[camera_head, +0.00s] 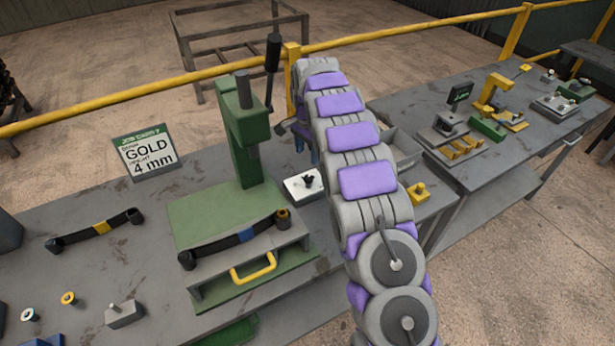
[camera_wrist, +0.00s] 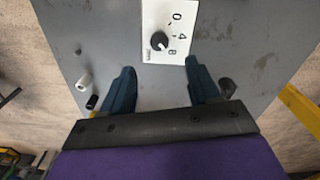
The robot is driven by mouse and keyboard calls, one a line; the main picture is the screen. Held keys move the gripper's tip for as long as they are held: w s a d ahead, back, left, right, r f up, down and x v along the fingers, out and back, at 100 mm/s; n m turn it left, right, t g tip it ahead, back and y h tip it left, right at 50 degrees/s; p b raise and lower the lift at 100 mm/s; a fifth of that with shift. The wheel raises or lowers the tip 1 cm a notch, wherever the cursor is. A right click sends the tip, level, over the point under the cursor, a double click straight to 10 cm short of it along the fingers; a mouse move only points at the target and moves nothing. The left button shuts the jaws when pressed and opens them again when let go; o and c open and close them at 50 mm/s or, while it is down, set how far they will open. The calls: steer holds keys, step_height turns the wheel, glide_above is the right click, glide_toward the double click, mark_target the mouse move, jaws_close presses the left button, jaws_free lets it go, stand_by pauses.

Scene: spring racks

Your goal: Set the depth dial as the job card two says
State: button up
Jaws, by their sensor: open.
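The job card (camera_head: 146,150) stands at the back left of the bench and reads GOLD and 4 mm; its green heading is too small to read surely. The depth dial is a black knob (camera_wrist: 158,41) on a white plate (camera_wrist: 153,16) marked 0, 4 and 8. Which mark the knob points to I cannot tell. In the head view the dial plate (camera_head: 297,191) lies right of the green press. My gripper (camera_wrist: 162,72) is open and empty, its dark blue fingers apart. The knob appears between and just beyond the fingertips, apart from both. In the head view my arm mostly hides the gripper.
The green press (camera_head: 247,140) with a long lever stands left of the dial. A dark strap (camera_head: 232,243) lies on its drawer block, another (camera_head: 97,229) on the bench. A grey bin (camera_head: 403,150) and yellow block (camera_head: 420,193) are at right. A yellow rail (camera_head: 130,95) runs behind.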

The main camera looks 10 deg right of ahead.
mark_target(307, 177)
step_height(307, 177, down, 11)
steer(key=shift+r+b, duration=0.15)
steer(key=shift+b, duration=0.7)
steer(key=c, duration=1)
